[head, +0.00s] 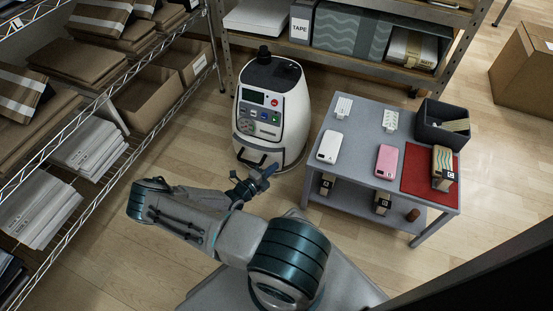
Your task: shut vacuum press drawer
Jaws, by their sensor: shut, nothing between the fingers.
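The vacuum press (272,95) is a white rounded machine on the floor, with a small screen, coloured buttons and a black top. Its drawer (257,146) is low on the front, with a dark handle (252,162) at the front edge. How far the drawer stands out is hard to tell from above. My gripper (264,174) is just in front of and below the drawer handle, small and dark in this view. Its fingers are shut and empty. I cannot tell whether it touches the handle or drawer; my wrist hides part of the floor there.
A grey table (350,178) stands right of the press, bearing phone cases, a red mat (415,176) and a dark bin (430,130). A wire shelf (105,170) runs along the left, and another shelf (375,68) stands behind. Open floor lies left of the press.

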